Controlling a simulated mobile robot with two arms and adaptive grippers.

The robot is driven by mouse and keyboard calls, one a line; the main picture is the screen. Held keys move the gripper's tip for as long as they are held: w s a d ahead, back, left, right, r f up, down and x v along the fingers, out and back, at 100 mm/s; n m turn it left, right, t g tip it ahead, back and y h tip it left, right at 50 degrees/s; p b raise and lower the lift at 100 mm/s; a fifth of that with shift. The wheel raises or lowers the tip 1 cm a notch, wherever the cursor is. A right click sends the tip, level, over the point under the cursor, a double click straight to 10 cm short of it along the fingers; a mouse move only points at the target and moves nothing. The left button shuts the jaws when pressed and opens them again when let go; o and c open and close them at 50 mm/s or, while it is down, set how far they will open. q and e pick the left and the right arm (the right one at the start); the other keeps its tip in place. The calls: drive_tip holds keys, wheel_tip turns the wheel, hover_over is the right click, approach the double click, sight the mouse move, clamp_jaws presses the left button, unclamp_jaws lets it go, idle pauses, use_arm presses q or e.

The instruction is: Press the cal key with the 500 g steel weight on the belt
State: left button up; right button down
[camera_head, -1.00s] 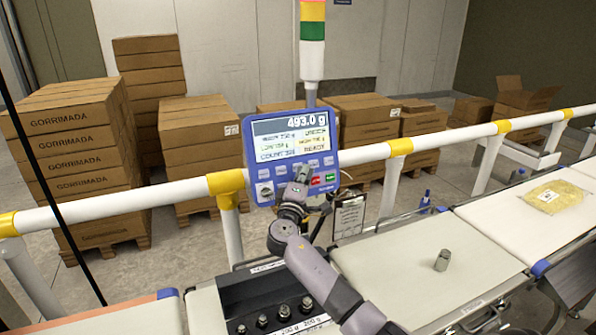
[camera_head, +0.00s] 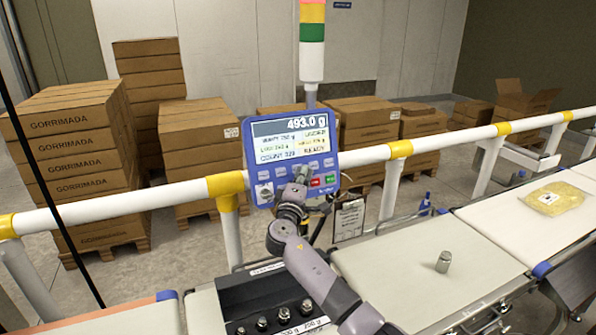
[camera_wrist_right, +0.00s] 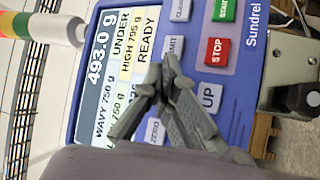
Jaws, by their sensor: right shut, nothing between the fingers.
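The steel weight (camera_head: 443,261) stands upright on the pale weighing belt (camera_head: 385,270). The blue checkweigher panel (camera_head: 262,192) is mounted at the rail, its screen (camera_head: 290,138) reading 493.0 g, UNDER and READY. My right gripper (camera_head: 301,174) is shut and empty, in front of the panel's keys. In the right wrist view its fingertips (camera_wrist_right: 168,75) are over the key area beside the LIMIT key (camera_wrist_right: 173,47); I cannot tell whether they touch. The ZERO key (camera_wrist_right: 156,131) and UP key (camera_wrist_right: 209,96) show near the fingers. No cal label is readable; fingers hide part of the keys. My left gripper is out of view.
A red STOP key (camera_wrist_right: 216,51) is close to the fingers. A black case of smaller weights (camera_head: 262,298) sits at the front. A white rail (camera_head: 150,197) runs behind the belts. A yellow bag (camera_head: 554,198) lies on the right belt.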

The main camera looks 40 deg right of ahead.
drive_tip(key=shift+w, duration=0.1)
idle(0.6)
drive_tip(key=shift+s+a+r+p, duration=0.1)
drive_tip(key=shift+s+a+p, duration=0.05)
drive_tip(key=shift+s, duration=0.25)
drive_tip(key=shift+s+a+r+p, duration=0.1)
drive_tip(key=shift+s+p, duration=0.05)
drive_tip(key=shift+s, duration=0.25)
drive_tip(key=s+p, duration=0.1)
drive_tip(key=s+a+r, duration=0.1)
drive_tip(key=s, duration=0.1)
drive_tip(key=s+p, duration=0.1)
drive_tip(key=shift+s+a+r+p, duration=0.15)
drive_tip(key=shift+s+a+p, duration=0.05)
drive_tip(key=shift+s+p, duration=0.1)
idle(0.5)
